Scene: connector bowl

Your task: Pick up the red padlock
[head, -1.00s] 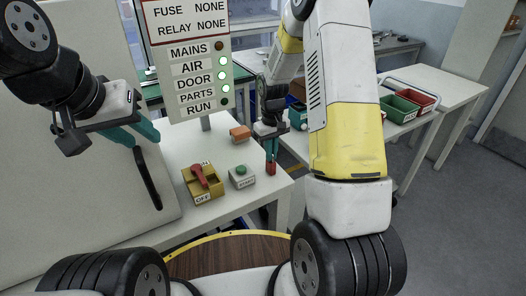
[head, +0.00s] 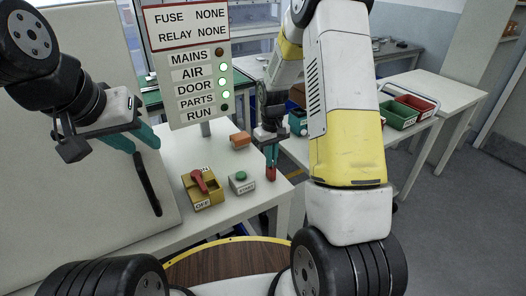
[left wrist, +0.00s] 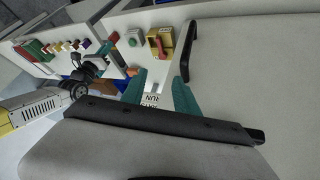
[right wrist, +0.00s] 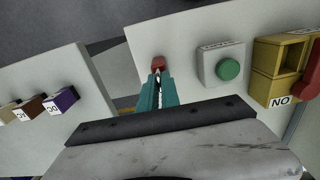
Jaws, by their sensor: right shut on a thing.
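The red padlock (head: 271,173) is at the front right corner of the white table, beside the green-button box. My right gripper (head: 271,160) points down and its teal fingers are shut on the padlock's top. In the right wrist view the padlock (right wrist: 158,63) shows at the tips of the closed right fingers (right wrist: 158,80). I cannot tell whether it still touches the table. My left gripper (head: 139,140) is up at the left in front of the pale panel, its teal fingers apart and empty; it also shows open in the left wrist view (left wrist: 162,88).
A yellow switch box (head: 203,190) with a red lever and a green-button box (head: 242,182) stand left of the padlock. An orange block (head: 240,140) lies behind them. A sign board (head: 190,65) rises at the back. Green and red bins (head: 398,115) stand at the right.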

